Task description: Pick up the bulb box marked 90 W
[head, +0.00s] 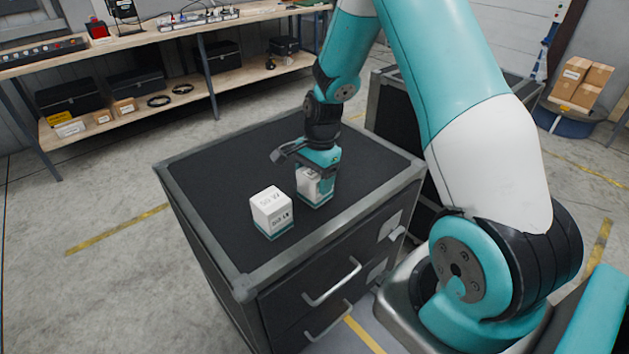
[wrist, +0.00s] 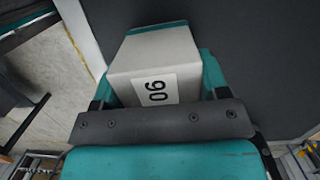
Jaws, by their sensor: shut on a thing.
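A white bulb box with a teal band (head: 309,187) stands near the middle of the black cabinet top in the head view. My gripper (head: 318,172) comes down over it from above and is shut on it, hiding much of the box. In the wrist view the held box (wrist: 155,52) sits between the fingers, and its label shows the digits 90 turned sideways. Whether its base touches the cabinet top I cannot tell. A second white box with a teal base (head: 271,212) stands to the left, apart from my gripper; its top marking looks like 60 W, seen upside down.
The cabinet top (head: 216,183) has a raised metal edge and clear room around the two boxes. A workbench (head: 150,40) with cases and small boxes stands behind. Another dark cabinet (head: 395,105) is close behind on the right. Cardboard boxes (head: 582,82) sit at the far right.

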